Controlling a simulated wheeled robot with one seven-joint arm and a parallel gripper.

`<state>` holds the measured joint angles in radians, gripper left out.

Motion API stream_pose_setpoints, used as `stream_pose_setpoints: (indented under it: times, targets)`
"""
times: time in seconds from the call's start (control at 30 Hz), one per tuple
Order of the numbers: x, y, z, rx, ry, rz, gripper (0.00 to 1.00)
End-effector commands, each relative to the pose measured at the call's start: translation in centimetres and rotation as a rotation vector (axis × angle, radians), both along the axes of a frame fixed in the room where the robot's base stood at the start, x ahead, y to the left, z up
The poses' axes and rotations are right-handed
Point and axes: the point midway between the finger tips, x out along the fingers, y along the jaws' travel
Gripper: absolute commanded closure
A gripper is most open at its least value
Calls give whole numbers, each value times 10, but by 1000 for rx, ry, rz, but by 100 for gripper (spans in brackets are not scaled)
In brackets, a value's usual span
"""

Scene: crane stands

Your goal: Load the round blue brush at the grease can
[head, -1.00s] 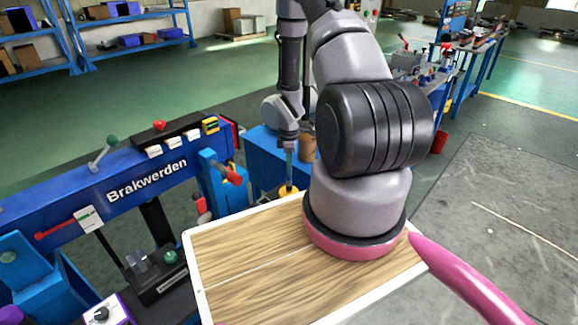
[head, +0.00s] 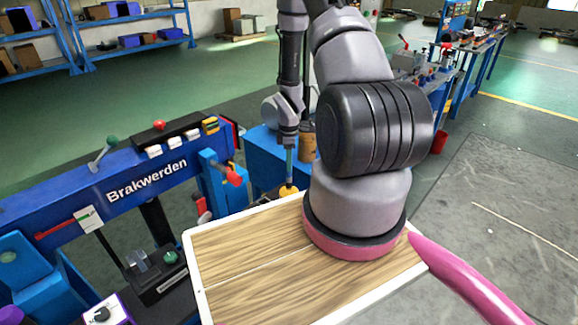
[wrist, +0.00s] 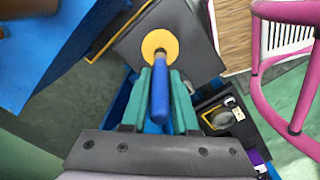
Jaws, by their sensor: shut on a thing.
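My gripper (wrist: 160,100) has green fingers shut on the blue handle of the round brush (wrist: 159,94), which also shows in the head view (head: 289,162). A yellow round disc (wrist: 160,45) sits at the far end of the handle, around a brownish collar. I cannot tell whether the disc is part of the brush. A brown can (head: 308,149), probably the grease can, stands just right of and behind the handle in the head view, partly hidden by my arm. The brush appears apart from it. The bristles are hidden.
A blue cabinet (head: 262,150) stands behind the brush. The blue Brakwerden stand (head: 145,182) with levers and knobs is at left. A light-edged wooden board (head: 250,262) lies in front. Blue shelves (head: 130,22) are at the back left.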

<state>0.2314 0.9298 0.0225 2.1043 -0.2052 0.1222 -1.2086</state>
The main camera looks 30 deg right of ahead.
Motion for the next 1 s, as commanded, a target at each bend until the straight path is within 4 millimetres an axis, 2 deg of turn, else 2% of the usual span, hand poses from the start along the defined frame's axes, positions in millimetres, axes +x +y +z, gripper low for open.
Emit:
stream_pose_setpoints:
  times: [0.6,1.0]
  targets:
    - [1,-1,49,-1,-2,-1,100]
    - [0,0,53,0,-1,0,100]
